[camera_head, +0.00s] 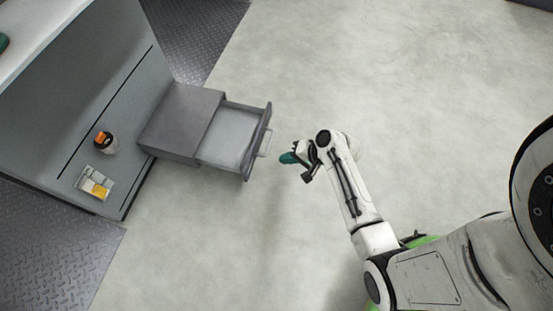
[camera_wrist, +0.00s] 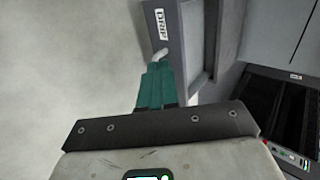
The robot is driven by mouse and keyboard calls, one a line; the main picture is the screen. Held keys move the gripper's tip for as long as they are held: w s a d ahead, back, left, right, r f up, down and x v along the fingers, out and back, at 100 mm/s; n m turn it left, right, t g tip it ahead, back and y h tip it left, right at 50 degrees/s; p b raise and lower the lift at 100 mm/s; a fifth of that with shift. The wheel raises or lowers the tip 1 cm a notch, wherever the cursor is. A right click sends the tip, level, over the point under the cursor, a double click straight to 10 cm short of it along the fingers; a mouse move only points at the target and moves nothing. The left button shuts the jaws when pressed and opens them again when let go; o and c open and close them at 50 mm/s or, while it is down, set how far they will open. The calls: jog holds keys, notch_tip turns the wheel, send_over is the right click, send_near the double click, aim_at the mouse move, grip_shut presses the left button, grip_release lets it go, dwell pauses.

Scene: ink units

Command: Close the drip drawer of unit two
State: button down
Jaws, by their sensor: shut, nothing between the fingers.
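The drip drawer (camera_head: 232,134) is pulled out of its grey housing (camera_head: 182,121), and its inside shows empty from above. A pale handle (camera_head: 264,143) sits on the drawer's front. In the wrist view, the drawer front (camera_wrist: 171,42) carries a DRIP label, and the handle (camera_wrist: 160,54) shows just beyond my fingertips. My gripper (camera_head: 283,158) has teal fingers, which are shut and empty. In the head view it is just right of the drawer front and slightly lower in the picture. I cannot tell whether the fingertips (camera_wrist: 155,66) touch the handle. No unit number is readable.
A grey cabinet (camera_head: 95,80) stands at the left, behind the drawer housing. A small orange-topped container (camera_head: 106,142) and a tray with a yellow item (camera_head: 95,183) are on the cabinet. Dark tread plates (camera_head: 55,240) lie beside it. The pale floor (camera_head: 370,60) is clear.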

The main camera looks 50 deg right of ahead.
aim_at(250, 160)
jog(key=b+x, duration=0.2)
jog(key=x, duration=0.1)
jog(key=r+b+x, duration=0.1)
jog(key=b+x, duration=0.1)
jog(key=x, duration=0.2)
jog(key=w+b+x, duration=0.1)
jog(key=x, duration=0.3)
jog(key=shift+w+a+r+b, duration=0.15)
jog(key=shift+a+r+b, duration=0.1)
jog(key=shift+b, duration=0.15)
jog(key=shift+w+a+r, duration=0.1)
jog(key=shift+w+a, duration=0.1)
jog(key=shift+w, duration=0.25)
